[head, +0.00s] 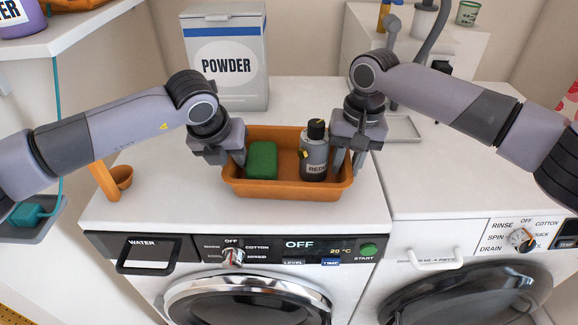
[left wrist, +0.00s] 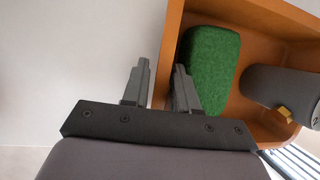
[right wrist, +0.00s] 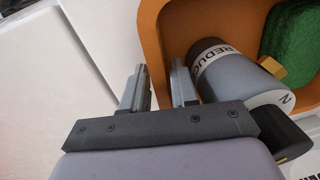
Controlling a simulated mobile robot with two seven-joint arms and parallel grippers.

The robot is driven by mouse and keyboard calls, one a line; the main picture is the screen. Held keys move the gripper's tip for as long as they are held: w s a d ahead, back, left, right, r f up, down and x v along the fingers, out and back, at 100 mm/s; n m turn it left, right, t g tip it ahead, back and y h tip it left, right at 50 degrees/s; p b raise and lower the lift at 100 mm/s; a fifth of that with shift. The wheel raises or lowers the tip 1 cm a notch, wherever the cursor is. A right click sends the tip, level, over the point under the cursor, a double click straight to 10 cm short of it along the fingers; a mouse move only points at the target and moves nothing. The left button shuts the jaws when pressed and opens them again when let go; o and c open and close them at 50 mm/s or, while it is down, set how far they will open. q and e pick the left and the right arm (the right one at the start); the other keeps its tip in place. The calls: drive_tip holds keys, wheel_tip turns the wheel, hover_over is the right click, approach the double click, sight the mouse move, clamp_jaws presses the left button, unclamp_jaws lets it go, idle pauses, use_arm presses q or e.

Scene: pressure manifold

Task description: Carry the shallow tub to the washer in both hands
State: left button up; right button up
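The shallow orange tub (head: 288,190) is over the front part of the left white washer's top (head: 160,205), level; I cannot tell whether it touches the top. It holds a green block (head: 261,159) and a grey bottle (head: 314,160) with a black cap and a "REDU" label.
A POWDER box (head: 228,65) stands behind the tub. A shelf (head: 75,32) juts in upper left.

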use_arm(q)
clamp_jaws()
use_arm(e)
clamp_jaws()
use_arm(q)
drive_tip(key=shift+r, duration=0.15)
use_arm(e)
drive_tip(key=shift+r, duration=0.15)
